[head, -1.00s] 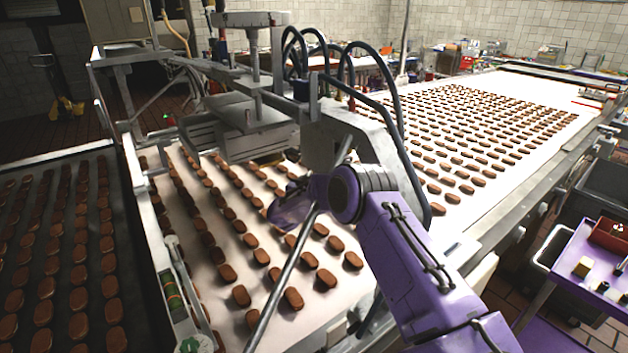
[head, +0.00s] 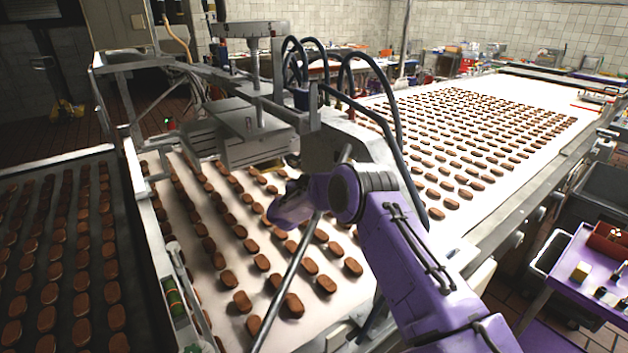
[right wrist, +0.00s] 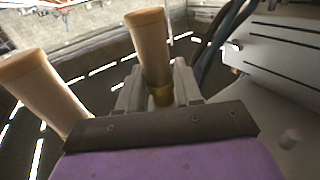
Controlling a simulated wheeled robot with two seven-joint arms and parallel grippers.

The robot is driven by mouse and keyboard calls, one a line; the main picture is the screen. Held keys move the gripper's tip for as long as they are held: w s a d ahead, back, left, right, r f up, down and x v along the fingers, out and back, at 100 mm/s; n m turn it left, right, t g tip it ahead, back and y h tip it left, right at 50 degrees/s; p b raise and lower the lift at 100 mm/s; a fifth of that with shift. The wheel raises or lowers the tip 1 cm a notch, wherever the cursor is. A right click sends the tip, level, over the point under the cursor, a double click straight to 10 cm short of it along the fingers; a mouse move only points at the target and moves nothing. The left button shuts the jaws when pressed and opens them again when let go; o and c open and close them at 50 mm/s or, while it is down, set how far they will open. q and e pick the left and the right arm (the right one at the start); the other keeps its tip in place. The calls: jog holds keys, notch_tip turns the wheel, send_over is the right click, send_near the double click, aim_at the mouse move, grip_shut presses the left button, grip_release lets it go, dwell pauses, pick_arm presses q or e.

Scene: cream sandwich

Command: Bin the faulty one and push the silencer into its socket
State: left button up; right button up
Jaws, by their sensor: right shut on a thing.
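In the right wrist view my right gripper (right wrist: 157,92) is shut on a tan cylindrical silencer (right wrist: 150,45) with a brass-coloured lower end, which stands up between the two grey fingers. A second, similar tan cylinder (right wrist: 38,88) stands to the left, apart from the fingers; its lower end is hidden by my gripper body. I cannot tell which is faulty, and no empty socket is clearly visible. In the head view my purple right arm reaches in to the machine, and its fingertips and the silencers are hidden there. My left gripper is not in view.
A grey metal machine frame (head: 255,140) with black hoses (head: 385,110) spans the white belt (head: 335,300) carrying chocolate bars. A dark belt (head: 70,170) lies left. At right, a purple cart (head: 562,283) carries a red bin (head: 603,248) and a yellow block (head: 580,271).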

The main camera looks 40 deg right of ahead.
jog(key=shift+r, duration=0.15)
jog(key=o, duration=1.1)
jog(key=b+v, duration=0.4)
jog(key=v, duration=0.6)
jog(key=shift+a, duration=0.2)
jog(key=shift+f, duration=0.2)
